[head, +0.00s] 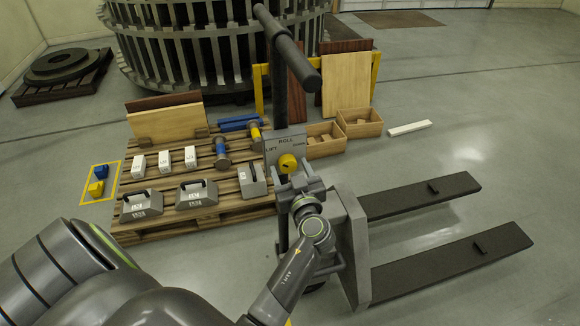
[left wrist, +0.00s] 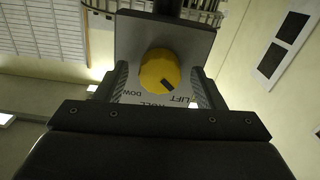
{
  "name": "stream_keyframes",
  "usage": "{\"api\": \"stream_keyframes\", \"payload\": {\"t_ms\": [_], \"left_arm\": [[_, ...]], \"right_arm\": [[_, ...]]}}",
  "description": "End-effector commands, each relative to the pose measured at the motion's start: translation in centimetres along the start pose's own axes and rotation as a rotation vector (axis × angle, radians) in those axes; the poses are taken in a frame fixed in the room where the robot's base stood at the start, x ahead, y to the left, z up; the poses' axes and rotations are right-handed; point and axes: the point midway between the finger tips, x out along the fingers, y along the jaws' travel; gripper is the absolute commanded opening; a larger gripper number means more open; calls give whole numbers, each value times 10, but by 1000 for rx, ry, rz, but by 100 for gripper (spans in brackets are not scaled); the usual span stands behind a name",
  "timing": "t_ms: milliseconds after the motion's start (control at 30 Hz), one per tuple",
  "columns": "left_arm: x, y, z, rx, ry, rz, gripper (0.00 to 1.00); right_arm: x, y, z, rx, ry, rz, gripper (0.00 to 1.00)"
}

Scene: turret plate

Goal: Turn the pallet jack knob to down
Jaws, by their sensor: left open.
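The yellow knob (head: 287,163) sits on the grey label plate (head: 285,141) on the pallet jack's upright, under the handle. The plate reads LIFT at left, ROLL at top and DOWN at right in the head view. In the left wrist view, the knob (left wrist: 159,75) appears turned over, with its dark pointer mark toward LIFT. My left gripper (head: 295,181) is just in front of the plate, close to the knob. In the left wrist view, its open fingers (left wrist: 160,88) show on either side of the knob, apart from it. My right gripper is out of view.
The jack's handle (head: 292,55) rises above the plate. Its two forks (head: 420,195) extend right. A pallet (head: 165,225) with weights and tools lies left. Wooden boxes (head: 325,144) stand behind.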

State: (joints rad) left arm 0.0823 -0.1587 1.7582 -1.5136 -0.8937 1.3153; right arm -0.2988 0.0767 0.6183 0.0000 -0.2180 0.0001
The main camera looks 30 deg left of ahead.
Motion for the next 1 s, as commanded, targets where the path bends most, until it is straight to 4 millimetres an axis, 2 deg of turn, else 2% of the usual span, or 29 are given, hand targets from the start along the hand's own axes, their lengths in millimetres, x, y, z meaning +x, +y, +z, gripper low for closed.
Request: {"api": "stream_keyframes", "payload": {"t_ms": [100, 400, 467, 767, 1000], "left_arm": [[0, 0, 0, 0, 0, 0, 63], [0, 0, 0, 0, 0, 0, 24], [0, 0, 0, 0, 0, 0, 18], [0, 0, 0, 42, 1, 0, 18], [0, 0, 1, 183, 4, -1, 18]], "right_arm": [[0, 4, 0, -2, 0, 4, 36], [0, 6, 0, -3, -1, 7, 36], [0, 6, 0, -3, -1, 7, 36], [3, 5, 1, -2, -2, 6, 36], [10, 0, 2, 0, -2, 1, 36]]}}
